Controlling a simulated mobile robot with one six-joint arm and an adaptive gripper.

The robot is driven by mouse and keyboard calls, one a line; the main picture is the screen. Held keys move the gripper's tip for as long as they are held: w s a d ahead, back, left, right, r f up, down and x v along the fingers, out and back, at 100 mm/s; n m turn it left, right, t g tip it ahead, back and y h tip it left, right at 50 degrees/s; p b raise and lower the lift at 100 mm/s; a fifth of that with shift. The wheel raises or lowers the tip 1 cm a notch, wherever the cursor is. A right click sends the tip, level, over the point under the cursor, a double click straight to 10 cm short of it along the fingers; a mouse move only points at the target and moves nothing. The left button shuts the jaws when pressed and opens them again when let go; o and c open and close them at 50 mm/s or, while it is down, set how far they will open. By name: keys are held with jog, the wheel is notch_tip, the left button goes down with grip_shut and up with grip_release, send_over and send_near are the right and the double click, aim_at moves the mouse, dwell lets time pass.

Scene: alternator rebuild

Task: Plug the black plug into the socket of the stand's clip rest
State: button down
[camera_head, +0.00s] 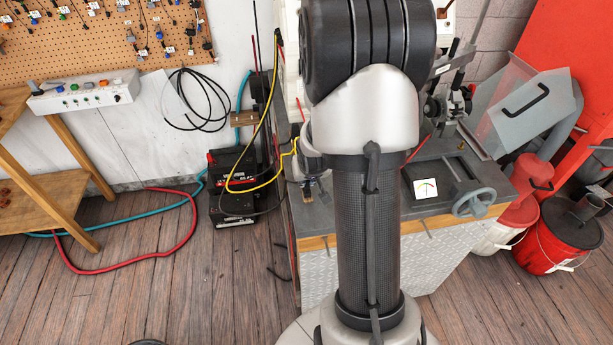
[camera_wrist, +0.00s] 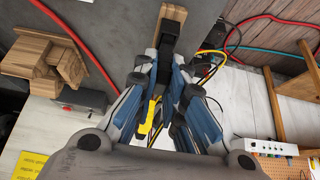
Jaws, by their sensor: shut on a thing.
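My gripper (camera_wrist: 168,62) shows in the wrist view with its blue-padded fingers reaching up the picture. It is shut on the black plug (camera_wrist: 168,40), which lies between the fingertips. The plug's far end overlaps a narrow wooden piece (camera_wrist: 158,14), perhaps the stand. I cannot tell whether the plug touches it or is seated in a socket; the clip rest is not clearly visible. A yellow part (camera_wrist: 150,118) shows between the fingers, nearer the wrist. In the head view my own arm hides the gripper and the plug.
Yellow cable (camera_head: 262,125) hangs beside the bench, near black batteries (camera_head: 230,185). In the wrist view, a wooden block (camera_wrist: 42,62) and a red cable (camera_wrist: 82,42) lie left of the fingers.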

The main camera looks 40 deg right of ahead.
jog(key=c, duration=1.6)
grip_release()
notch_tip(320, 180, up, 9)
jog(key=p, duration=0.8)
jog(key=shift+f, duration=0.3)
